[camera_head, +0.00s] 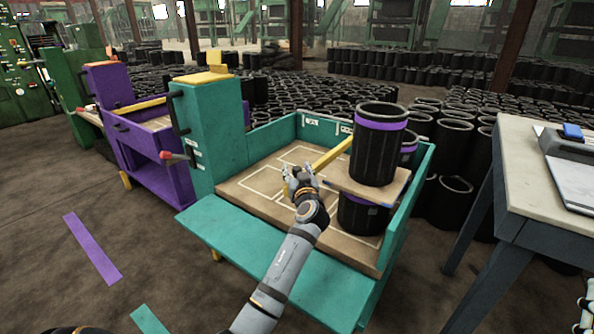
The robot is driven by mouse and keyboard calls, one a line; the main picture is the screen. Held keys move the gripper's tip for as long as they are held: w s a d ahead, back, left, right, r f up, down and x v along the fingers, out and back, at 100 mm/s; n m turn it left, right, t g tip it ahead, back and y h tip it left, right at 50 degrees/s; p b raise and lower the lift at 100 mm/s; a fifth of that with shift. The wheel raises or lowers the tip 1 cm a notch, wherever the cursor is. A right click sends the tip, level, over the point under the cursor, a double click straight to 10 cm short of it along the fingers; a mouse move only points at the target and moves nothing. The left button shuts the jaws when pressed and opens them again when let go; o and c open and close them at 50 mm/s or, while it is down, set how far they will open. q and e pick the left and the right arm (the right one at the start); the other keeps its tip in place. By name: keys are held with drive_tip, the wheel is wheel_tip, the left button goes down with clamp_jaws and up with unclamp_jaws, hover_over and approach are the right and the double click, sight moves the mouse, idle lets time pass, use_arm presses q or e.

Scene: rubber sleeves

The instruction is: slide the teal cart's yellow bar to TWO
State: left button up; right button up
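The teal cart (218,140) stands in the middle, with a tan bed marked with pale outlines. Its yellow bar (335,152) slants across the bed near the back wall. Two small white labels (311,121) are on the back wall, too small to read. My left gripper (299,170) is over the bed at the bar's near end, with its fingers apart. I cannot tell whether it touches the bar. A sliver of what looks like my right gripper (586,308) shows at the lower right edge; its fingers cannot be made out.
A black sleeve with a purple band (378,145) stands on a board (345,183) above more sleeves at the bed's right. A purple cart (115,110) is at left. A table (545,175) is at right. Many black sleeves fill the floor behind.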

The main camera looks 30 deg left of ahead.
use_arm(q)
drive_tip(key=v, duration=0.7)
drive_tip(key=shift+s+d, duration=0.15)
drive_tip(key=shift+d, duration=0.05)
